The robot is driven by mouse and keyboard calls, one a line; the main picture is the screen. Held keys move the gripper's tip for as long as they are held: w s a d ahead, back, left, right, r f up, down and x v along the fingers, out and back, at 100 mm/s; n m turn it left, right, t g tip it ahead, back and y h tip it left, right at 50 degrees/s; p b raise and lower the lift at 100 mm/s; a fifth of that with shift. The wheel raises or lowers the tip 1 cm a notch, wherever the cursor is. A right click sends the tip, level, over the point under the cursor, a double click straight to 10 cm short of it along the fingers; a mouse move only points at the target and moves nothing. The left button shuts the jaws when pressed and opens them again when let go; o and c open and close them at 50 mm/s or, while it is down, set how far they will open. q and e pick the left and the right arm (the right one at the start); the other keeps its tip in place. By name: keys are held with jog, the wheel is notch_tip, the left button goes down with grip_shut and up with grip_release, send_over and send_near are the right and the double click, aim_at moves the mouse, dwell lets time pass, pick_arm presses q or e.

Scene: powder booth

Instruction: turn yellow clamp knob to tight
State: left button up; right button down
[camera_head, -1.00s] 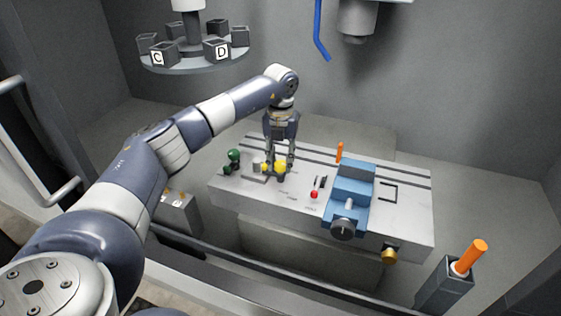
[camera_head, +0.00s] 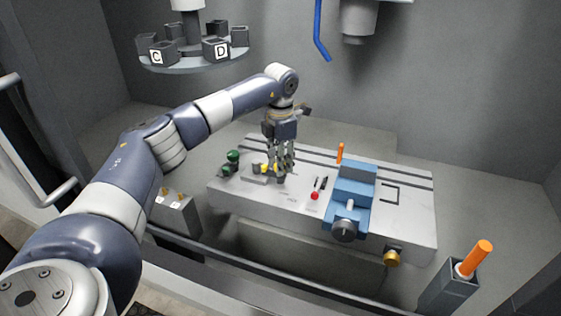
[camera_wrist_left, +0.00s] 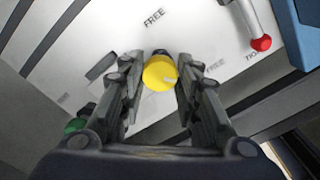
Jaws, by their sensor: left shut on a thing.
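The yellow clamp knob (camera_wrist_left: 159,72) is round, with a short white line on its top that runs toward the right finger in the left wrist view. My left gripper (camera_wrist_left: 160,76) is shut on it, one finger on each side. My right gripper is not in view.
A red-tipped lever (camera_head: 315,195) and a blue vise (camera_head: 352,188) stand right of the gripper. A green knob (camera_head: 233,156) is close on its left. An orange rod (camera_head: 340,152) rises behind. A carousel of dark boxes (camera_head: 190,62) hangs at upper left.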

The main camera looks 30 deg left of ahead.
pick_arm(q)
jog(key=shift+w+r+m, duration=0.1)
jog(key=shift+m, duration=0.5)
jog(key=o, duration=1.1)
notch_tip(320, 180, up, 12)
jog(key=shift+f, duration=0.1)
dwell(0.3)
